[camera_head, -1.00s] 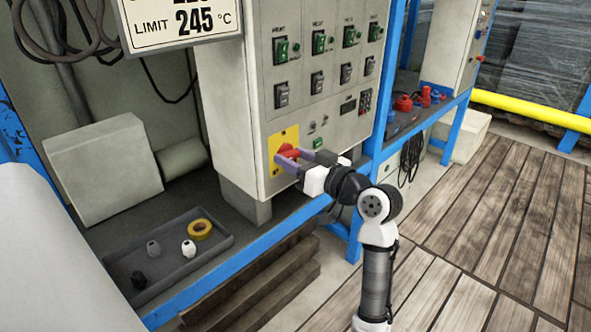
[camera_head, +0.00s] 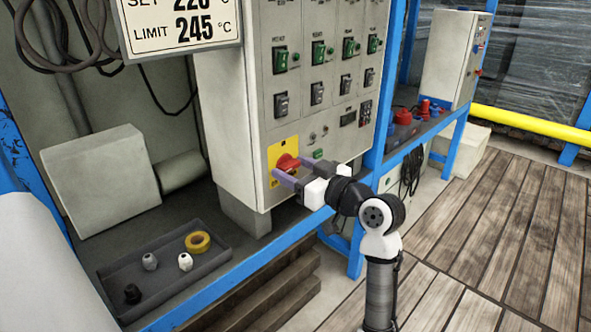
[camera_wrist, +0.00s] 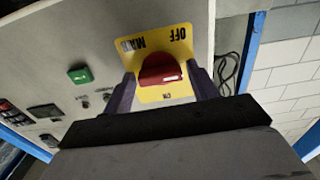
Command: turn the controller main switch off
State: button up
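The controller main switch is a red rotary knob (camera_head: 288,163) on a yellow plate (camera_head: 275,154), low on the grey cabinet front. In the wrist view the red knob (camera_wrist: 160,70) sits on the yellow plate (camera_wrist: 150,28), with its bar lying crosswise. OFF and a partly covered MAIN read upside down there, and a small mark on the plate shows below the knob. My gripper (camera_head: 295,172) is at the knob with two purple fingers. In the wrist view my gripper (camera_wrist: 163,88) is open, one finger on each side of the knob, with gaps visible; contact is not clear.
Switches and green buttons (camera_head: 280,60) fill the cabinet (camera_head: 230,130) above. A dark tray (camera_head: 215,262) with small fittings and a yellow ring stands on the bench at left. A blue frame rail (camera_head: 250,250) runs below. Wooden floor (camera_head: 480,230) at right looks clear.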

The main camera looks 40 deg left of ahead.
jog(key=shift+o, duration=0.8)
jog(key=s+d, duration=0.1)
jog(key=d, duration=1.2)
jog(key=shift+d, duration=0.4)
